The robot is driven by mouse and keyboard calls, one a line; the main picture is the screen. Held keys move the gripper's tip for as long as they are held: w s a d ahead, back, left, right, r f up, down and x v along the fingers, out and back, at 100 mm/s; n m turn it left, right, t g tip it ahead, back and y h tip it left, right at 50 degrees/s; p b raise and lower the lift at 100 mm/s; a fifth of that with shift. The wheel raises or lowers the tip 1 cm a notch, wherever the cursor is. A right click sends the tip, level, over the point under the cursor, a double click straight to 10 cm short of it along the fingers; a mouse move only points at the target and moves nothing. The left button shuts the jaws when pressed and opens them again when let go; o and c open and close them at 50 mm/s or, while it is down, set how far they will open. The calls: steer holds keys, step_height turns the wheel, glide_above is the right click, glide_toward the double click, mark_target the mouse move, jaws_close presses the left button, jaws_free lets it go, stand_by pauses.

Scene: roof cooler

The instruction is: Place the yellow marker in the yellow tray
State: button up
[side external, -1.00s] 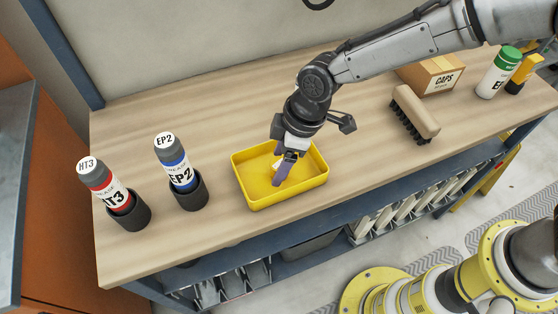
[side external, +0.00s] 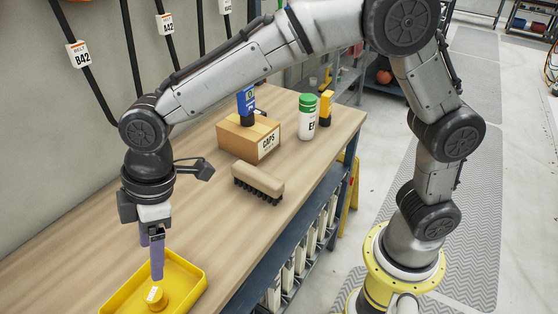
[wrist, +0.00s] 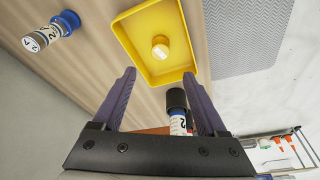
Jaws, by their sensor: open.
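The yellow marker (side external: 156,298) is a short yellow cylinder with a white label, and it sits inside the yellow tray (side external: 190,272). In the wrist view, the marker (wrist: 160,50) is near the middle of the tray (wrist: 133,45), apart from its walls. My gripper (side external: 152,264) is just above the marker in the side view. Its two purple fingers point down. The near part of the tray is cut off in the side view.
A brown brush (side external: 258,180), a cardboard box (side external: 236,138) bearing a blue item (side external: 246,103), and a white, green-capped bottle (side external: 307,120) stand further along the bench. A blue-capped container (wrist: 65,22) and a black-holdered tube (wrist: 177,105) show in the wrist view. The bench between brush and tray is clear.

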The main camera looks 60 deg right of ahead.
steer(key=s+d+r+m+t, duration=0.1)
steer(key=s+d+r+m, duration=0.15)
steer(key=d, duration=0.35)
steer(key=s+d+r+m+t, duration=0.1)
steer(key=d+r+m, duration=0.15)
steer(key=d, duration=0.45)
steer(key=s+d+r+m, duration=0.1)
steer(key=d+r, duration=0.3)
steer(key=d, duration=0.2)
steer(key=s+d+f+m+t+h, duration=0.2)
steer(key=s+d+m, duration=0.5)
steer(key=s+d, duration=0.6)
steer(key=shift+s+h, duration=0.4)
steer(key=shift+s, duration=0.2)
